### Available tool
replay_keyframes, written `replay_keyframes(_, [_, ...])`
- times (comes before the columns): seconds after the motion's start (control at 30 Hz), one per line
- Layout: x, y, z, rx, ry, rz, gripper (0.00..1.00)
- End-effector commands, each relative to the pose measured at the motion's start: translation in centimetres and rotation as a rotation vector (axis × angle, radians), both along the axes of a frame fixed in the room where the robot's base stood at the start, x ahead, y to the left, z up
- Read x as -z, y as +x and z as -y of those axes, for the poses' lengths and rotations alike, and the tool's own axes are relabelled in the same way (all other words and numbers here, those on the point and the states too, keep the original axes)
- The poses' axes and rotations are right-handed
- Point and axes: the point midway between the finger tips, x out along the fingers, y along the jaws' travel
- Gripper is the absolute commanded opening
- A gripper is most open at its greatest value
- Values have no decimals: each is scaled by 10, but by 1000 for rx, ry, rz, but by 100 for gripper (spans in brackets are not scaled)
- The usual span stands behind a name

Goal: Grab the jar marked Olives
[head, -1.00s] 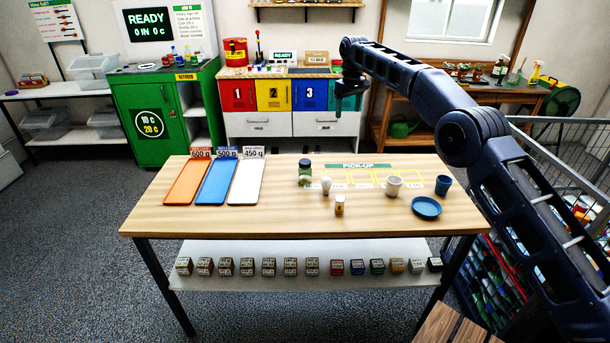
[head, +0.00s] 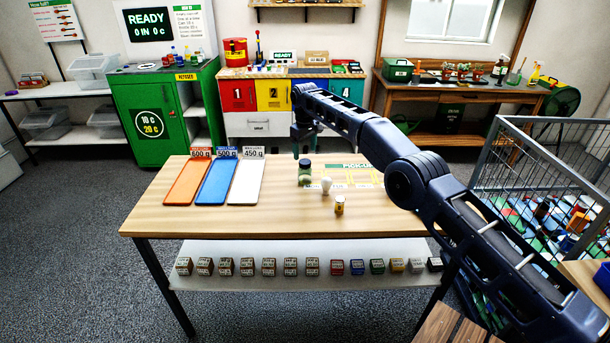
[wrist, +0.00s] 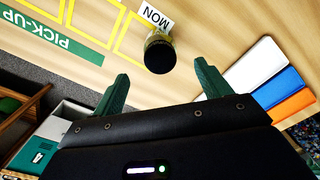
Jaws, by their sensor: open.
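A green jar with a dark lid (head: 305,173) stands upright on the wooden table, near the left end of the pick-up area. Its label is too small to read. In the wrist view a dark-lidded jar (wrist: 159,54), seen from above, lies just beyond and between the fingertips, beside a white card reading "MON". My gripper (wrist: 163,78) is open and empty, its two green fingers apart. In the head view the end of my arm is above and just behind the jar, not touching it.
A white item (head: 327,185) and a small gold-and-white can (head: 340,205) stand right of the jar. Orange (head: 187,182), blue (head: 217,182) and white (head: 246,182) trays lie left. My arm covers the table's right end.

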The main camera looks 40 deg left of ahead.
Motion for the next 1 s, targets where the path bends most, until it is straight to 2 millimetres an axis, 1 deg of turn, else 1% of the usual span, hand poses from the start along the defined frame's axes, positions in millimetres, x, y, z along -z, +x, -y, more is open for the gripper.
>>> replay_keyframes(0.03, [8,0,0,0,-3,-1,76])
replay_keyframes(0.13, [19,0,0,0,-2,-1,76])
replay_keyframes(0.47, [37,0,0,1,0,0,76])
replay_keyframes(0.7, [69,0,0,1,-2,-1,76])
replay_keyframes(0.77, [75,0,0,1,0,-1,76])
replay_keyframes(0.83, [79,0,0,1,0,0,76])
replay_keyframes(1.0, [80,0,0,1,1,0,76])
